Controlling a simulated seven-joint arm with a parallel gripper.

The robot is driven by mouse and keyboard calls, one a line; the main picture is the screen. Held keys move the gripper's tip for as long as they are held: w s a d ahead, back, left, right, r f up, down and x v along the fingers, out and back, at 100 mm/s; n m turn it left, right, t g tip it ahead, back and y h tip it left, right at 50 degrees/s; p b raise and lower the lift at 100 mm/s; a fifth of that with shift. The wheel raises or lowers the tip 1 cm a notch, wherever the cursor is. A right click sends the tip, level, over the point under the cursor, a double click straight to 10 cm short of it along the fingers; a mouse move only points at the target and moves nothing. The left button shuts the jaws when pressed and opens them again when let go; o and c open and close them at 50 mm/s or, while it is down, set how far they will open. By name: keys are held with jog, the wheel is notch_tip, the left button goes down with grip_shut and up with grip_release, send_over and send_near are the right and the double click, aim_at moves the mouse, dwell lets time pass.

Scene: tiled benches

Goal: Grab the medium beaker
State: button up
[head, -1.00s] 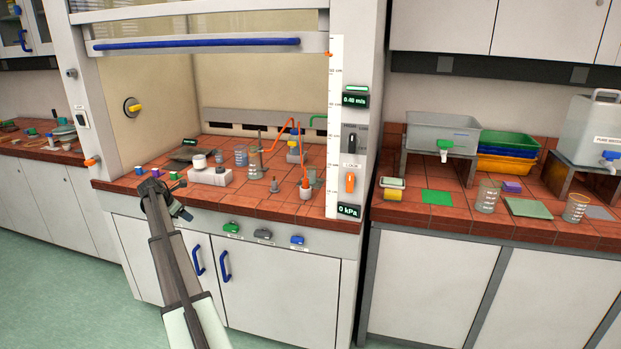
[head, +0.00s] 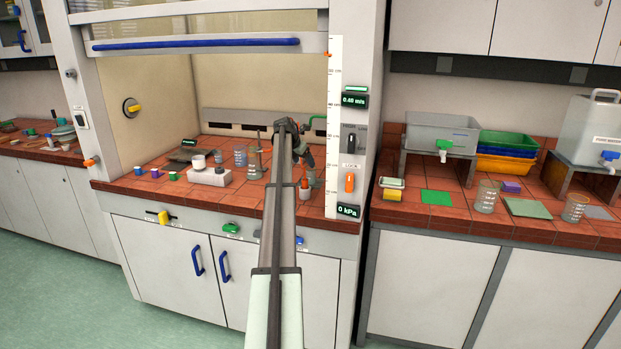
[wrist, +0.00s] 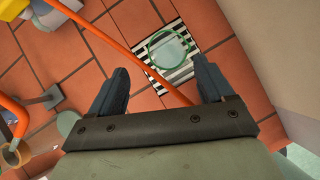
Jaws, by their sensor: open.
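My gripper (head: 304,152) is over the right part of the fume hood worktop, and my arm hides part of what lies below it. In the wrist view my gripper (wrist: 162,80) has its two fingers apart, with nothing held between them. A round clear vessel with a green rim (wrist: 168,48) stands on a black-and-white striped card (wrist: 152,80) just beyond the fingertips, seen from above; it may be a beaker. Which is the medium one I cannot tell.
An orange tube (wrist: 110,45) crosses the wrist view and runs between the fingers. A metal stand (wrist: 42,100) is at left. Glassware (head: 240,157) and a white block (head: 210,176) are in the hood. The raised sash (head: 200,45) hangs above the hood opening.

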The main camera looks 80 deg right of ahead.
aim_at(312, 171)
jog(key=shift+s+x, duration=0.2)
jog(key=shift+x, duration=1.15)
jog(key=shift+s+x, duration=0.2)
jog(key=shift+x, duration=1.2)
jog(key=shift+s+x, duration=0.25)
jog(key=shift+x, duration=1.1)
jog(key=shift+r, duration=0.2)
jog(key=shift+c, duration=0.3)
